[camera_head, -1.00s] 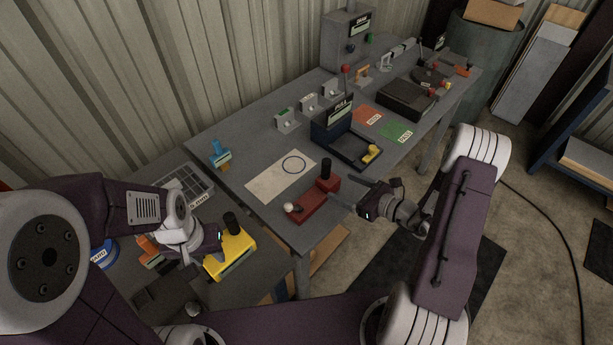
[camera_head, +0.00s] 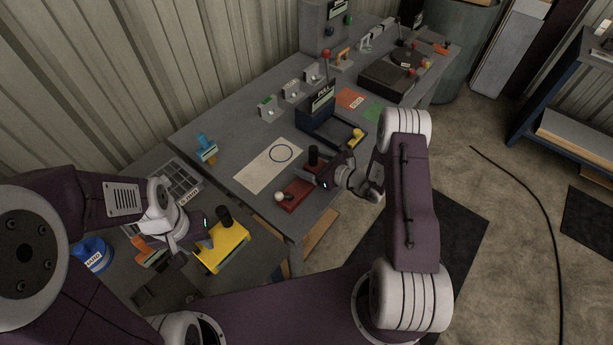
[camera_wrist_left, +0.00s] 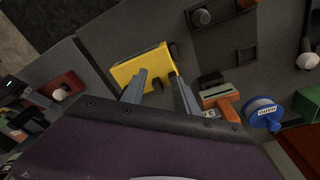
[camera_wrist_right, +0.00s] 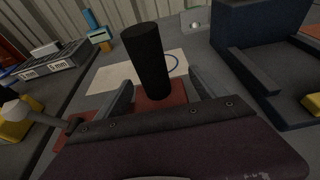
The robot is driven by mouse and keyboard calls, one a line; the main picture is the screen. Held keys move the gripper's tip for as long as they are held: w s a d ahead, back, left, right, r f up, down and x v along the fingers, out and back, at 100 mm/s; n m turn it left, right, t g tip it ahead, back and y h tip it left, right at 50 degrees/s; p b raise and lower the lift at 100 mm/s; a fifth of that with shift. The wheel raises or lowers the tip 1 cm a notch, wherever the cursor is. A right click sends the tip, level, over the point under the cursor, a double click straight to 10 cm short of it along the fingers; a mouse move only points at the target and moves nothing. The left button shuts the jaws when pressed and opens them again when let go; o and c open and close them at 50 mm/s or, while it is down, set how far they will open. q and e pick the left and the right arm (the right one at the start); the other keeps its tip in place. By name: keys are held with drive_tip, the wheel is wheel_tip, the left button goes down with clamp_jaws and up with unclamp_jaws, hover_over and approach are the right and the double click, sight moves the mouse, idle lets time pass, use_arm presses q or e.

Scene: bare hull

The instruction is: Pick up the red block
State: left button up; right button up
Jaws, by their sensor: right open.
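The red block (camera_head: 294,196) lies near the front edge of the grey bench. It has an upright black post (camera_head: 313,155) and a small lever with a pale knob (camera_head: 279,196). My right gripper (camera_head: 312,176) is open at the block's right end, close to the post. In the right wrist view the post (camera_wrist_right: 147,60) stands between the lines of the two fingers, with red surface (camera_wrist_right: 163,97) below it; I see no contact. My left gripper (camera_head: 208,238) is open beside a yellow block (camera_head: 228,250), whose top shows past its fingers in the left wrist view (camera_wrist_left: 139,66).
A white sheet with a circle (camera_head: 267,167) lies left of the red block. A dark blue tray stand (camera_head: 325,128) is behind it. A blue tape roll (camera_head: 92,255) and an orange-handled item (camera_head: 147,254) lie near my left arm.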

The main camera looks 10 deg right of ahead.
drive_tip(key=shift+s+d, duration=0.1)
drive_tip(key=shift+c, duration=0.3)
drive_tip(key=c, duration=1.5)
clamp_jaws()
drive_tip(key=shift+r, duration=0.15)
